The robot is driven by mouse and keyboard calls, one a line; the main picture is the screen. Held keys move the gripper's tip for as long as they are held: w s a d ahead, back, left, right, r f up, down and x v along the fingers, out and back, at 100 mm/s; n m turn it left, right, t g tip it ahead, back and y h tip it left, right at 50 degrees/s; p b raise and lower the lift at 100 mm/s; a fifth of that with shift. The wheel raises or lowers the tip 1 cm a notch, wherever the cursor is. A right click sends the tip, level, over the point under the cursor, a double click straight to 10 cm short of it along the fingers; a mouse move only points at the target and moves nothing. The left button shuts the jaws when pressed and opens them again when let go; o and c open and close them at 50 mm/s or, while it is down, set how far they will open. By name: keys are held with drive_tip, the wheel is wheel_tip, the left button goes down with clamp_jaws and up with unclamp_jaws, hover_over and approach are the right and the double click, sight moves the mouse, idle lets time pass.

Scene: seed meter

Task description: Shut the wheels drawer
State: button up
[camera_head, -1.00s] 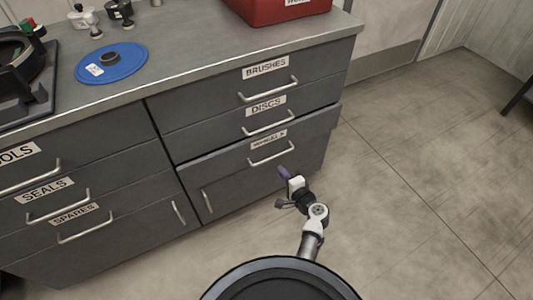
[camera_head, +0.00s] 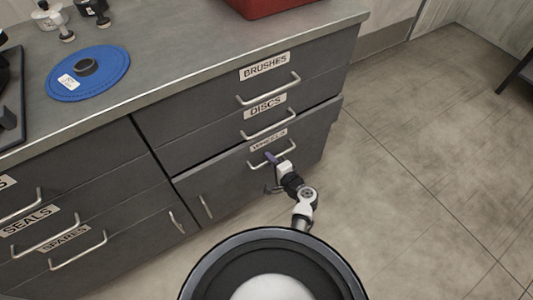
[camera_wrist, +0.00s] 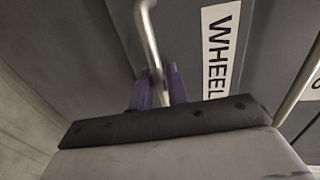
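The wheels drawer (camera_head: 225,172) is the lowest drawer of the right-hand column and stands out a little from the cabinet. Its label (camera_head: 268,140) also shows in the wrist view (camera_wrist: 219,50). My gripper (camera_head: 272,158) is at the front of this drawer, at its handle (camera_head: 290,149). In the wrist view, the handle bar (camera_wrist: 148,30) runs between the two purple fingers (camera_wrist: 159,85). The fingers are close together on either side of the bar and look shut on it, though the contact itself is partly hidden.
The brushes drawer (camera_head: 210,103) and discs drawer (camera_head: 205,135) above look shut. The seals drawer (camera_head: 85,207) and spares drawer (camera_head: 110,225) are at the left. A blue disc (camera_head: 105,72) and a red box (camera_head: 285,5) are on the worktop. Open floor (camera_head: 420,190) lies at the right.

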drive_tip(key=shift+w, duration=0.1)
drive_tip(key=shift+c, duration=0.2)
clamp_jaws()
